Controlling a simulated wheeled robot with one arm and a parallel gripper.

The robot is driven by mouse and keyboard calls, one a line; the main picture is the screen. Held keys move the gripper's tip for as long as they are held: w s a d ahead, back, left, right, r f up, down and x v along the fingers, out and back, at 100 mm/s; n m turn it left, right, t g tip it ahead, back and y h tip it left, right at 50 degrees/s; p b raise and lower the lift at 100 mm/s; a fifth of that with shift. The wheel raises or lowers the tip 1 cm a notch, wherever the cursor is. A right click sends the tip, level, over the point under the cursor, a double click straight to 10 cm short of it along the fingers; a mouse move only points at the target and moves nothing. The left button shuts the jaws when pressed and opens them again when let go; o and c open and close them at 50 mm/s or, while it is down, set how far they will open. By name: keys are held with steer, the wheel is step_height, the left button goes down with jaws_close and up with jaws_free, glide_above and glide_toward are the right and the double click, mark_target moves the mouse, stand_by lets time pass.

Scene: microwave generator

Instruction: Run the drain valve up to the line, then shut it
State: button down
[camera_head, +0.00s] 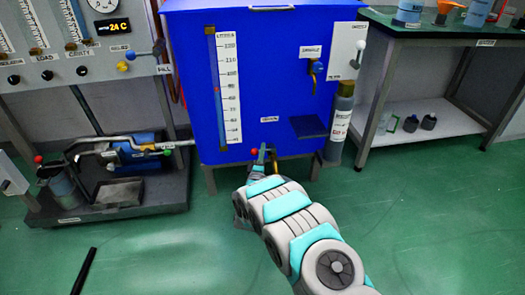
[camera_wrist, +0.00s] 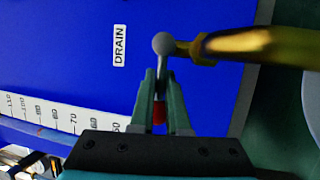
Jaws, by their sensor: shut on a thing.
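The blue tank (camera_head: 265,85) stands at the centre. Its white litre scale (camera_head: 231,92) and sight tube (camera_head: 213,60) are on the left of its front, with a small red mark (camera_head: 217,89) near 90. I cannot read the liquid level clearly. The DRAIN label (camera_head: 270,119) is low on the front and also shows in the wrist view (camera_wrist: 119,45). In the wrist view a brass drain valve (camera_wrist: 235,43) has a grey lever (camera_wrist: 163,50) with a red end (camera_wrist: 159,112). My gripper (camera_wrist: 160,85) is shut on this lever, around its red end.
A sample valve (camera_head: 316,70) and a grey cylinder (camera_head: 341,115) are on the tank's right side. A pump cart (camera_head: 120,205) with pipes stands at left. A green-topped bench (camera_head: 450,35) is at right. The green floor (camera_head: 430,220) is clear at right front.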

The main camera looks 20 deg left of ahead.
steer(key=shift+a, duration=0.1)
steer(key=c, duration=0.9)
jaws_free()
steer(key=shift+s, duration=0.1)
steer(key=v, duration=0.7)
steer(key=shift+s+f, duration=0.15)
steer(key=shift+s, duration=0.2)
